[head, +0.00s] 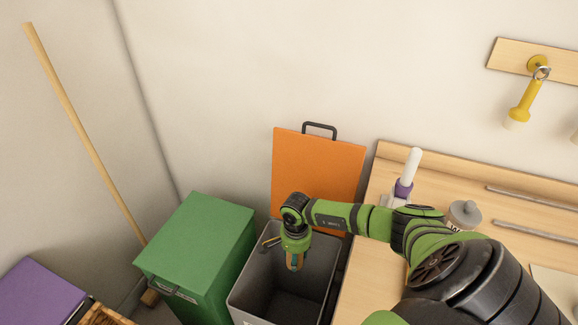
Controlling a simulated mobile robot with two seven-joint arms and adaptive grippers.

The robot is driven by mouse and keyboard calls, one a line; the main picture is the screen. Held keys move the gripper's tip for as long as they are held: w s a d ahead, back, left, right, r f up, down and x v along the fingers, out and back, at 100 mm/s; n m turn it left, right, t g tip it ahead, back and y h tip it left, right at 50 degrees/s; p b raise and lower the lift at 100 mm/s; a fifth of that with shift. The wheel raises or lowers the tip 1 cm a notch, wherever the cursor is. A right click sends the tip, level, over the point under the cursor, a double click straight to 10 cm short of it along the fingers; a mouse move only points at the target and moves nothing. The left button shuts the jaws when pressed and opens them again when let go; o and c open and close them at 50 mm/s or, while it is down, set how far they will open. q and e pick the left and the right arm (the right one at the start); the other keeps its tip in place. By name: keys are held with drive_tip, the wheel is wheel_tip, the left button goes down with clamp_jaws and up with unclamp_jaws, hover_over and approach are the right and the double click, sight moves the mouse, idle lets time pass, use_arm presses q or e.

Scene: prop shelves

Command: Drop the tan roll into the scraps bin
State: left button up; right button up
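My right gripper (294,260) hangs pointing down over the mouth of an open grey bin (320,272). A small tan patch shows at its fingertips. I cannot tell whether this is the tan roll or part of the fingers, nor whether the fingers are shut. A small yellowish piece shows just left of the gripper, near the bin's back rim; what it is is unclear. The bin's orange lid (318,165) stands raised behind it. The visible part of the bin floor looks empty. The bin's label is cut off at the bottom edge. My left gripper is out of view.
A green bin (200,240) with its lid shut stands left of the grey bin. A purple lid (38,292) and a wicker basket (103,316) are at lower left. A wooden pole (85,135) leans in the corner. A wooden counter (362,265) with a grey jar (464,214) is at right.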

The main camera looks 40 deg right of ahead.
wheel_tip(320, 180, down, 2)
drive_tip(key=shift+f+b, duration=0.15)
drive_tip(key=shift+b, duration=0.3)
drive_tip(key=o, duration=1.4)
wheel_tip(320, 180, up, 12)
drive_tip(key=shift+r, duration=0.1)
